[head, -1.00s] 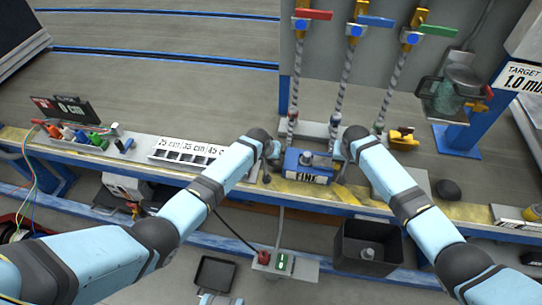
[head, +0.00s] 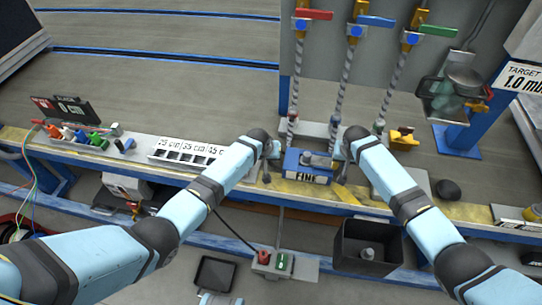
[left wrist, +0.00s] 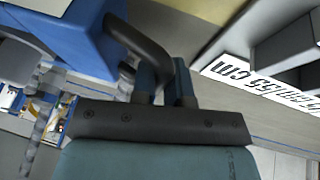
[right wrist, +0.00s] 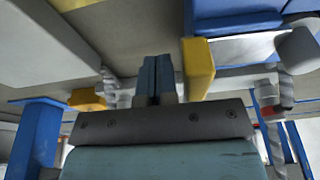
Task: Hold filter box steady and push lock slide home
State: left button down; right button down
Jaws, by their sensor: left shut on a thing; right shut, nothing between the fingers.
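The blue filter box (head: 293,161), with a white label, sits on the bench between my two grippers; a grey piece (head: 318,160) lies on its top. My left gripper (head: 268,174) is at its left side. In the left wrist view its fingers (left wrist: 166,85) are shut on the dark handle (left wrist: 140,38) of the blue box (left wrist: 75,32). My right gripper (head: 341,172) is at its right side. In the right wrist view its fingers (right wrist: 158,78) are shut and empty, beside a yellow block (right wrist: 198,68) that may be the lock slide. Whether they touch is unclear.
Behind the box stands a grey panel with red (head: 314,15), blue (head: 375,21) and green (head: 438,30) valve handles. A slotted white tray (head: 187,150) lies to the left. A black bin (head: 368,270) stands below the bench edge. A dark round object (head: 448,190) lies to the right.

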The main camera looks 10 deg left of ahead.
jog(key=shift+d, duration=0.7)
jog(key=w+v, duration=0.2)
jog(key=v, duration=0.5)
jog(key=shift+s+r, duration=0.15)
jog(key=shift+r, duration=0.45)
pick_arm(q)
jog(key=c, duration=1.1)
grip_release()
jog(key=shift+o, duration=0.2)
jog(key=v, duration=1.2)
